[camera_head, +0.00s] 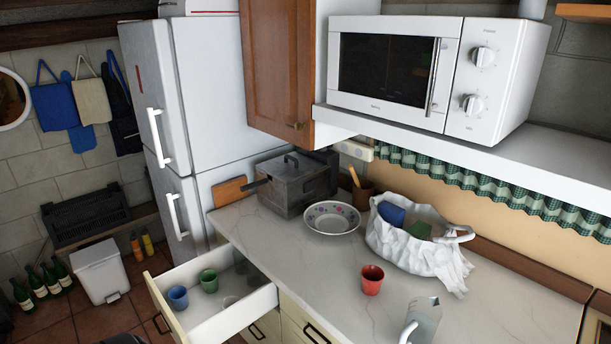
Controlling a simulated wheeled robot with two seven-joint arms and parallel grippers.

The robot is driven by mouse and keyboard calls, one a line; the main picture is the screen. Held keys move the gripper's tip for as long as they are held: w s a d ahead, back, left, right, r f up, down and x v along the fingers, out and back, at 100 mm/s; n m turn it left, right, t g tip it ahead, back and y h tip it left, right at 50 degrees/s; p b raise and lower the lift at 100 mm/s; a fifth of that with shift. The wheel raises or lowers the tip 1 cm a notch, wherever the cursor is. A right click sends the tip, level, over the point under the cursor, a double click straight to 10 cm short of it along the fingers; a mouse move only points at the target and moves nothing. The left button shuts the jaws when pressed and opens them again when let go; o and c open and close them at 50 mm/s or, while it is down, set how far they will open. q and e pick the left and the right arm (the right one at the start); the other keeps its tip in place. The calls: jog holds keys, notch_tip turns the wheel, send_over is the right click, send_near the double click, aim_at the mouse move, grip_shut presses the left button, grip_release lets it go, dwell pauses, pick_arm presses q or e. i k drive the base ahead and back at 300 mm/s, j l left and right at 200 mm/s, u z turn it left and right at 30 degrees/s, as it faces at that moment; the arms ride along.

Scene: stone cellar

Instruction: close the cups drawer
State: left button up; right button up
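The cups drawer (232,319) is pulled out from the counter at the lower left of the head view. Its white interior holds a blue cup (178,297), a green cup (209,280) and what look like clear glasses (231,302). The drawer's front panel (163,312) faces left, with a dark handle (161,324) on it. Neither of my grippers shows in the view, so their state and distance from the drawer are hidden.
A fridge (193,120) stands behind the drawer. A white bin (101,272) and bottles (46,281) stand on the floor at left.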

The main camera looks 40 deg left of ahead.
aim_at(204, 320)
jog(key=u, duration=2.45)
